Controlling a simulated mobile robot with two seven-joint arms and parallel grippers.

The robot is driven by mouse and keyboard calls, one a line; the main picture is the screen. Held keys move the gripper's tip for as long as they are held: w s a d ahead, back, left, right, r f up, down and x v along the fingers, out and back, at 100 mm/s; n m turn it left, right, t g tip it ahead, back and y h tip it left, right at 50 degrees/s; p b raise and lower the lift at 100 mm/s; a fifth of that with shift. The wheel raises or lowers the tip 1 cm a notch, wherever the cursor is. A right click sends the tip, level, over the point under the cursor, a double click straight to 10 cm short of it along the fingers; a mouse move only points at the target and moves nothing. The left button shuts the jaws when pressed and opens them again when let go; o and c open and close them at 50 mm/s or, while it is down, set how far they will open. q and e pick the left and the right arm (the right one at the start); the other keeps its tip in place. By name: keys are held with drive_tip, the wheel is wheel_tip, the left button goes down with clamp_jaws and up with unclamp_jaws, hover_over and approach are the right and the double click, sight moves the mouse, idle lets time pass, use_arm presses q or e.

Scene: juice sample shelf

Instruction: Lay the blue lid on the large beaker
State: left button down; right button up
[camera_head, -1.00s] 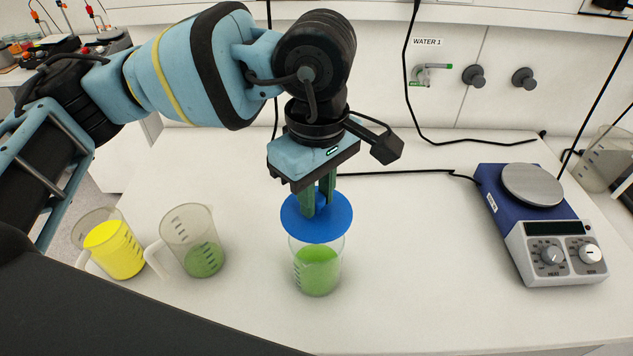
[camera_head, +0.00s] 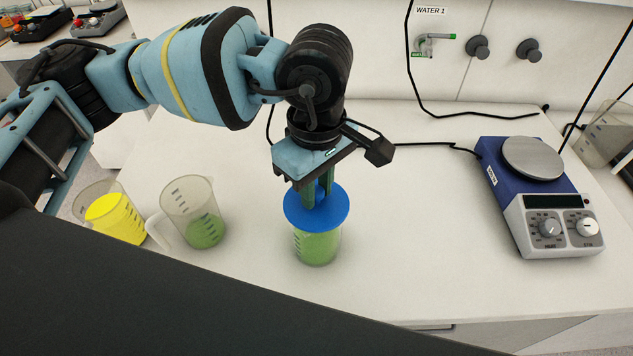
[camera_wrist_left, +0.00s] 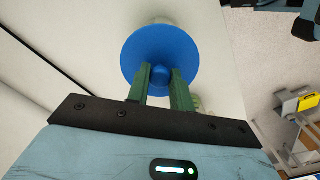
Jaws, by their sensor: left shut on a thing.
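The blue lid (camera_head: 318,212) is a flat round disc with a small knob, and it lies over the mouth of the large beaker (camera_head: 318,248). The beaker is clear, holds green liquid and stands upright on the white bench. My left gripper (camera_head: 318,196) points down from above with its green fingers shut on the lid's knob. In the left wrist view the lid (camera_wrist_left: 160,48) and its knob show between the fingertips (camera_wrist_left: 161,75). The lid hides the beaker's rim, so I cannot tell whether the two touch. My right gripper is not in view.
A jug with green liquid (camera_head: 205,232) and one with yellow liquid (camera_head: 117,217) stand to the left. A blue and grey hotplate stirrer (camera_head: 552,225) stands to the right. The bench (camera_head: 420,220) between beaker and stirrer is clear. Black cables cross its back.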

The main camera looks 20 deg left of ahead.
sight(317, 191)
use_arm(q)
drive_tip(key=shift+f, duration=0.65)
drive_tip(key=c, duration=1.1)
unclamp_jaws()
drive_tip(key=shift+c, duration=0.2)
drive_tip(key=shift+r+b, duration=0.35)
drive_tip(key=shift+r, duration=3.65)
